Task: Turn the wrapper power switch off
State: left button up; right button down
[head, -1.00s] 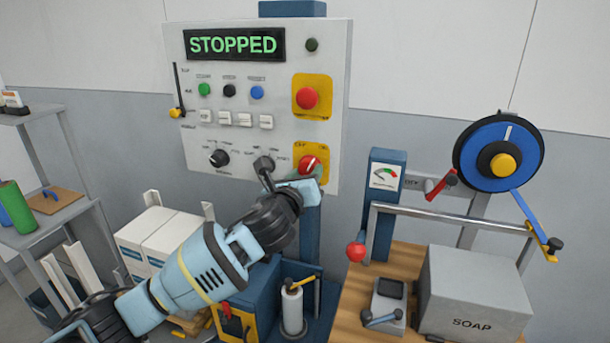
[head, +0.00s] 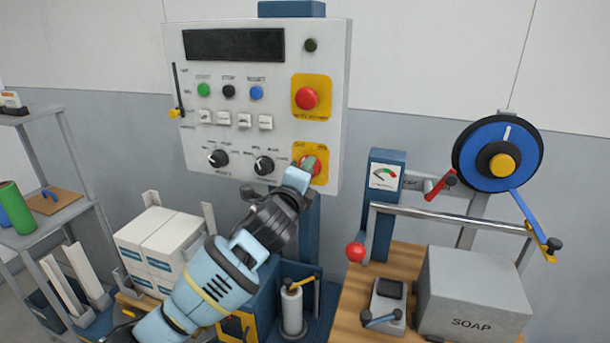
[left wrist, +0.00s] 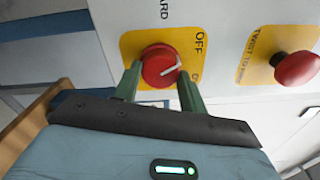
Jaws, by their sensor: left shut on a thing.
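The red power switch (left wrist: 160,65) is a round knob with a white pointer line on a yellow plate (left wrist: 130,45). OFF is printed on the plate beside it. In the left wrist view the pointer lies toward the right of the knob. In the head view the switch (head: 314,168) is at the control panel's lower right, partly hidden by my fingers. My left gripper (head: 305,169) is shut on the knob, with one green finger on each side of it, as the left wrist view (left wrist: 160,83) shows. The panel display (head: 234,45) is dark. My right gripper is not in view.
A red emergency button (head: 307,98) sits above the switch on its own yellow plate. A black selector knob (head: 264,165) is close to the left. A gauge post (head: 385,205), a film reel (head: 480,150) and a SOAP box (head: 475,290) stand to the right.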

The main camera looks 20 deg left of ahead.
pick_arm(q)
jog(key=shift+n, duration=1.6)
jog(key=o, duration=1)
jog(key=shift+s, duration=0.1)
jog(key=shift+s+a, duration=0.1)
jog(key=shift+s, duration=3.75)
jog(key=shift+f, duration=0.1)
